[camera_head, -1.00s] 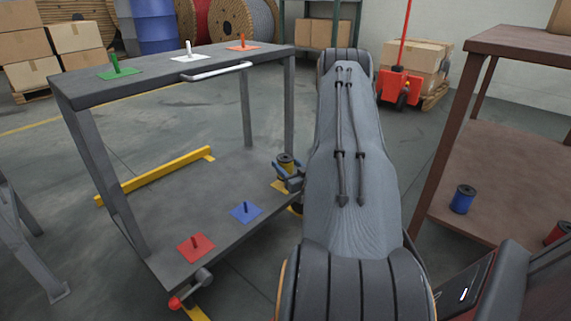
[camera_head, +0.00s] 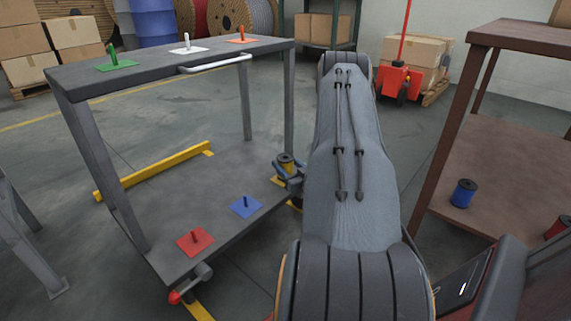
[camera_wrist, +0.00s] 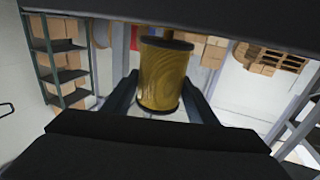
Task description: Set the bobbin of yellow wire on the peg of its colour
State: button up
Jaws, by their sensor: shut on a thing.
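The bobbin of yellow wire (camera_head: 287,166) has dark end flanges and is above the right end of the cart's lower deck. It stands roughly upright between the fingers in the wrist view (camera_wrist: 162,75). My gripper (camera_head: 287,168) is shut on it, with one finger on each side. A yellow plate (camera_head: 278,181) shows partly on the deck, just below and left of the gripper. Its peg is hidden behind the gripper and bobbin. I cannot tell whether the bobbin touches the peg.
The lower deck (camera_head: 175,205) also has bare red (camera_head: 195,241) and blue (camera_head: 245,206) pegs. Green (camera_head: 115,63), white (camera_head: 187,47) and orange (camera_head: 242,38) pegs stand on the upper deck, close above. A blue bobbin (camera_head: 463,193) sits on the brown rack at right.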

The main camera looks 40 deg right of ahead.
jog(key=shift+f, duration=0.25)
jog(key=shift+f, duration=0.25)
jog(key=o, duration=1.4)
jog(key=shift+p+v, duration=1.55)
jog(key=shift+v, duration=2.4)
jog(key=shift+a, duration=0.1)
